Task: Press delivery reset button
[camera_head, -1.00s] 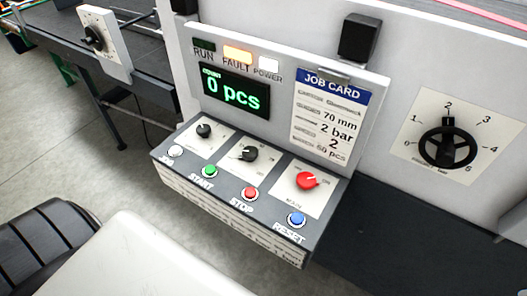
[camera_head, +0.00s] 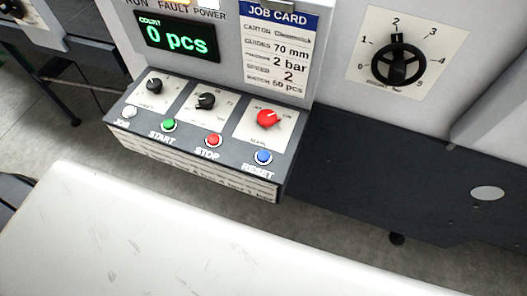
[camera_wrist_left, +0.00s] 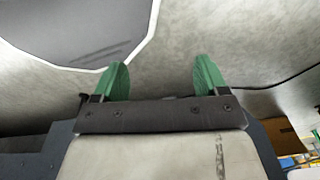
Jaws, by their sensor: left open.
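A blue button (camera_head: 263,157) labelled RESET sits at the right end of the front row on the sloped control panel (camera_head: 223,165). The label does not say whether it is a delivery reset. My left gripper (camera_wrist_left: 162,78) shows in the left wrist view with its two green fingers apart and nothing between them. Grey floor shows beyond the fingers, and no button is in that view. Neither gripper shows in the head view.
JOG (camera_head: 130,112), START (camera_head: 168,125) and STOP (camera_head: 213,140) buttons share the row with RESET. A red main knob (camera_head: 269,119) sits behind RESET. The display (camera_head: 176,37) reads 0 pcs. A large black dial (camera_head: 399,65) is on the right wall.

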